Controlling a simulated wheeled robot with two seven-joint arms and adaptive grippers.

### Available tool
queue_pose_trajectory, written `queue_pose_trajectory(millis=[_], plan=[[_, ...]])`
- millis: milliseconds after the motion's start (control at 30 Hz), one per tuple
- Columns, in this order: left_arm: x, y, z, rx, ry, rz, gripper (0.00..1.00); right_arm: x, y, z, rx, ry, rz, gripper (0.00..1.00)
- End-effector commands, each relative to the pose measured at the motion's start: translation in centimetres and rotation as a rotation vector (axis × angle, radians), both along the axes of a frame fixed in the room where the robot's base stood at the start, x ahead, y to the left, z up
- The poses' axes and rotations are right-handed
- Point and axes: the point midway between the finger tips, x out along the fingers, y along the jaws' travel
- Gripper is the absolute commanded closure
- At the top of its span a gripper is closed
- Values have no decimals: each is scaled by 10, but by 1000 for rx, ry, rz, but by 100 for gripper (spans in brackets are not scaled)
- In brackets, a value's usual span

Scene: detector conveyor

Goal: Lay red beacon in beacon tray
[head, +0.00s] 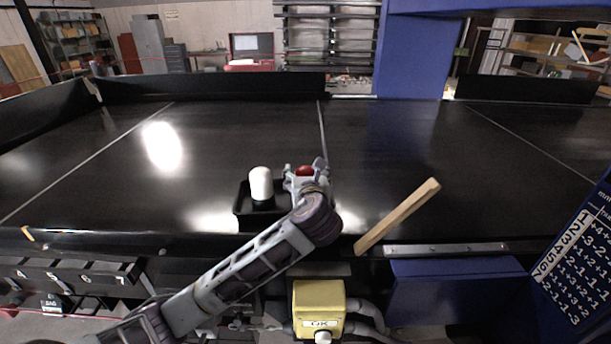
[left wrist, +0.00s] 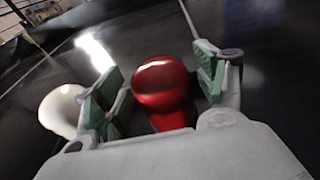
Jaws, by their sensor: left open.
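The red beacon (head: 305,170) shows its glossy dome between the fingers of my left gripper (head: 304,174), above and behind the wrist. In the left wrist view the red beacon (left wrist: 163,85) stands between the green finger pads of my open left gripper (left wrist: 160,80), with a red lower part below the dome. The black beacon tray (head: 243,212) lies at the near side of the belt. My gripper is over its right part and hides it, so the beacon's base and its exact support cannot be seen. My right gripper is not in view.
A white beacon (head: 261,184) stands upright in the tray's left part, close beside my left gripper; it also shows in the left wrist view (left wrist: 62,110). A wooden bar (head: 398,215) lies slanted to the right. A yellow button box (head: 319,306) is in front. The belt behind is clear.

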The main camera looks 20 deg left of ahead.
Motion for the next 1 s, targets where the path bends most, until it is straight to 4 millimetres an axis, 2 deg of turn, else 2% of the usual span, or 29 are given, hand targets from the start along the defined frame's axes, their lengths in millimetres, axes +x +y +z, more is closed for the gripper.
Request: queue_pose_trajectory(millis=[500,700,1000], plan=[[-53,-21,11,0,-1,-1,29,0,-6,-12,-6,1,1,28],[-62,-24,13,1,0,0,29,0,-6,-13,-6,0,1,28],[-63,-25,13,1,1,0,29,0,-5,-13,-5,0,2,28]])
